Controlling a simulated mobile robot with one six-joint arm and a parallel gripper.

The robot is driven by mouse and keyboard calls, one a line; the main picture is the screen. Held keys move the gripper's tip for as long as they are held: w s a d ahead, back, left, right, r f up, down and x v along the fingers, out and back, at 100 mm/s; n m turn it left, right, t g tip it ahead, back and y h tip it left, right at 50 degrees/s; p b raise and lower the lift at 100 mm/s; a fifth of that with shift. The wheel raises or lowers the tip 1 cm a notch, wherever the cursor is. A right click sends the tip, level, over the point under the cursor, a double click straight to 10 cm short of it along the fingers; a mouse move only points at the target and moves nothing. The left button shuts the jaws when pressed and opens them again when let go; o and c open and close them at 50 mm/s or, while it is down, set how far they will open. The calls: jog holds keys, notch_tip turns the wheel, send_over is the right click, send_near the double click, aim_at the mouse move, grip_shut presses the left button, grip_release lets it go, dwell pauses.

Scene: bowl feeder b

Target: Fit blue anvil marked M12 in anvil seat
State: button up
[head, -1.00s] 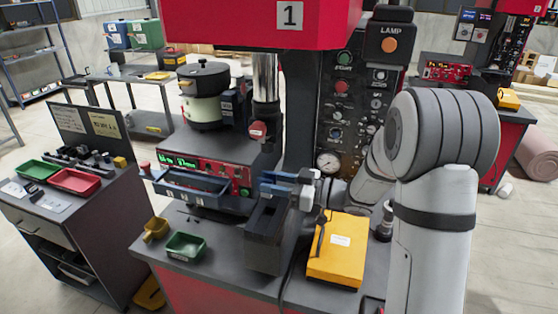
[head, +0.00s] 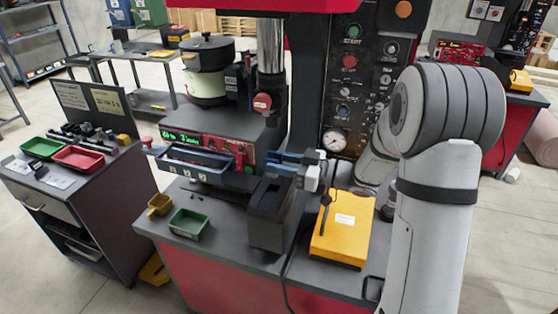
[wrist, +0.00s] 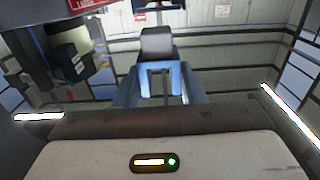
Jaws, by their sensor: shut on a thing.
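My gripper (head: 284,165) is at the centre of the head view, reaching leftward just above a dark upright pedestal (head: 265,223) with a dark recess in its top. In the wrist view my gripper (wrist: 160,85) has its blue fingers closed in on a held piece. A dark grey block (wrist: 157,42) with blue below it shows at the fingertips. I take this piece for the blue anvil, but no M12 mark is readable. The anvil seat cannot be clearly made out; the pedestal top may be it. No contact between held piece and pedestal is visible.
The press ram (head: 263,103) hangs behind my gripper. A yellow box (head: 342,238) with a cable lies right of the pedestal. A side cart (head: 75,195) stands at far left.

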aim_at(281, 190)
jog(key=shift+f+b, duration=1.1)
jog(key=shift+f, duration=0.65)
jog(key=shift+s+f+b, duration=0.1)
jog(key=shift+f+b, duration=1.1)
jog(key=shift+f, duration=0.45)
jog(key=o, duration=1.3)
jog(key=b+v, duration=0.1)
jog(key=v, duration=0.6)
jog(key=shift+s+d, duration=0.1)
jog(key=shift+d, duration=0.3)
